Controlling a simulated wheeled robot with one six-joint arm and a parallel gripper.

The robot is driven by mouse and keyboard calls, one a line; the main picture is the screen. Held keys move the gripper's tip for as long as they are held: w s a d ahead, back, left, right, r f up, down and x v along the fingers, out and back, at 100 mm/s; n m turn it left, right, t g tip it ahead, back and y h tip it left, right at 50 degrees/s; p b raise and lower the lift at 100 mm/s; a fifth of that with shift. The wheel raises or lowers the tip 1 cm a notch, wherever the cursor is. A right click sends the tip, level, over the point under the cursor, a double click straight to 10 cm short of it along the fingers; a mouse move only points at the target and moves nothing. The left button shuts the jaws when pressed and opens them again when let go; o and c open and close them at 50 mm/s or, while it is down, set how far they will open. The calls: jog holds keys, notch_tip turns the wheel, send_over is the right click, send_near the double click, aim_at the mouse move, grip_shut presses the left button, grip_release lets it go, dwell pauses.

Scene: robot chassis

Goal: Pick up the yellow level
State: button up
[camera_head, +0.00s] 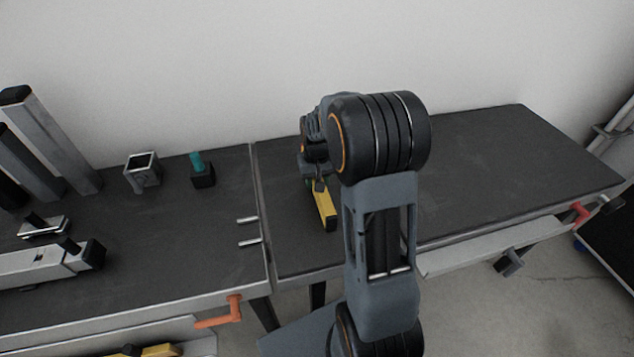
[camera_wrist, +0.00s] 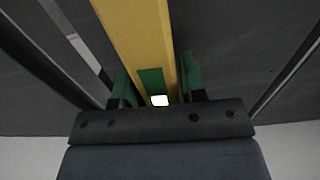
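The yellow level (camera_head: 325,209) lies on the dark tabletop near the middle, partly hidden behind my arm. In the wrist view the yellow level (camera_wrist: 139,35) runs from the top edge down between my fingers, with a green patch and a bright white window near the bottom. My gripper (camera_wrist: 159,82) has green fingertips on both sides of the level. The left fingertip appears close against it. A narrow dark gap shows by the right one, so it looks open around the level. In the head view the gripper (camera_head: 318,186) is mostly hidden by my arm.
The left tabletop holds a square metal tube (camera_head: 142,171), a black block with a teal top (camera_head: 202,172) and metal profiles (camera_head: 55,150). Two short rods (camera_head: 248,230) lie by the seam between the tables. The right tabletop (camera_head: 510,150) is clear.

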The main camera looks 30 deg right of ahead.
grip_shut()
jog(key=shift+r, duration=0.1)
